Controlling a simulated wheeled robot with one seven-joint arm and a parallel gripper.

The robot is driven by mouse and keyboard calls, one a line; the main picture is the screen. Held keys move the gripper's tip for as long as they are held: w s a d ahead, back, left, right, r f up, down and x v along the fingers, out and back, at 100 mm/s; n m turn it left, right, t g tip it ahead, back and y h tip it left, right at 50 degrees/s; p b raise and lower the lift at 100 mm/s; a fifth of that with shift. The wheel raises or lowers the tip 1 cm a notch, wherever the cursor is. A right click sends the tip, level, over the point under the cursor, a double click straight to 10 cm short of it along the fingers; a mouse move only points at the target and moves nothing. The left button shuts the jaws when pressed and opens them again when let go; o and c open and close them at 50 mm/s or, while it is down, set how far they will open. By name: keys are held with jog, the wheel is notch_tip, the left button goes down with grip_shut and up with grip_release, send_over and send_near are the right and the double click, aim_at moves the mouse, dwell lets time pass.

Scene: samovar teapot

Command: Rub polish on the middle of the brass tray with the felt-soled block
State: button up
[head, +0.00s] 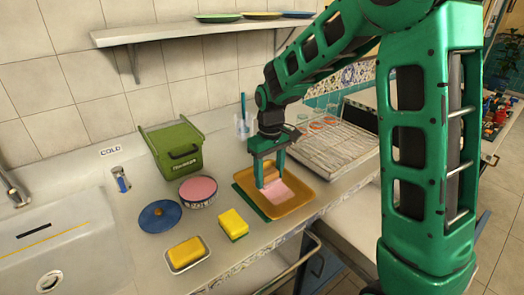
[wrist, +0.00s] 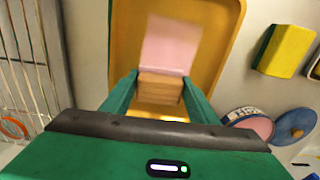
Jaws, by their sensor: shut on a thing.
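The brass tray (head: 300,203) lies on a green mat on the counter, and it fills the middle of the wrist view (wrist: 222,30). A pale pink patch of polish (head: 277,192) covers part of the tray's middle; it also shows in the wrist view (wrist: 170,40). My gripper (head: 269,180) is over the tray with its fingers shut on the tan wooden block (wrist: 160,88), one finger on each side. The block is low over the tray at the edge of the pink patch. Its felt sole is hidden, so I cannot tell whether it touches.
An open round tin of pink paste (head: 199,188) and its blue lid (head: 160,216) are left of the tray. A yellow-green sponge (head: 233,223) and a dish with a yellow block (head: 187,252) stand nearer. A green box (head: 174,149) is behind; a drying rack (head: 335,148) is right.

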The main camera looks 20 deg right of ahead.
aim_at(268, 172)
jog(key=r, duration=0.3)
jog(key=shift+w+a+r, duration=0.1)
jog(key=shift+w+r, duration=0.15)
jog(key=shift+r, duration=0.1)
jog(key=shift+s+r, duration=0.1)
jog(key=shift+r, duration=2.2)
